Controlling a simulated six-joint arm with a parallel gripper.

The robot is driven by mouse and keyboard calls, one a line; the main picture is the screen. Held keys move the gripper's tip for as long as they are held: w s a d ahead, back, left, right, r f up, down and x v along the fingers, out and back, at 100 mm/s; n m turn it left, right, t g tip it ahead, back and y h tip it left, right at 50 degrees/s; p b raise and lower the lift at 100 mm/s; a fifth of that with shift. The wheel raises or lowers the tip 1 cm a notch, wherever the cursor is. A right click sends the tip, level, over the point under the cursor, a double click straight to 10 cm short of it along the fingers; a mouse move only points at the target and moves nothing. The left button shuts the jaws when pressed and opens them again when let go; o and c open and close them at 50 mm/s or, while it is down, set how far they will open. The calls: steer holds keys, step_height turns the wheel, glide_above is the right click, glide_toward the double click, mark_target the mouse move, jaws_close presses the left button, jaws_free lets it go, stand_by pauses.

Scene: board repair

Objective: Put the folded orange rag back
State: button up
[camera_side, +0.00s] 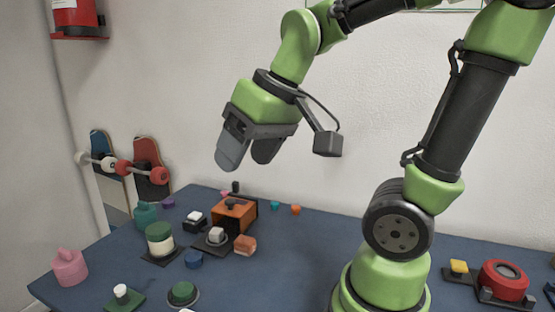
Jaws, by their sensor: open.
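A small orange-brown bundle (245,245), which looks like the folded rag, lies on the blue table top (290,270), just in front of an orange box with dark ends (235,214). It is too small for its folds to show clearly. My gripper (248,157) is high above the table, over the orange box and the bundle. Its two grey fingers point down and are apart, with nothing between them. I cannot tell which place belongs to the rag.
A red round part (503,280) is at the right. The table's centre is clear. Skateboards (150,170) lean on the wall.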

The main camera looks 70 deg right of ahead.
steer(key=s+a+t+y, duration=0.1)
steer(key=s+a, duration=0.2)
steer(key=s, duration=0.3)
steer(key=shift+a+r+m+t, duration=0.2)
steer(key=shift+r+m+t, duration=0.15)
steer(key=shift+m+t, duration=0.05)
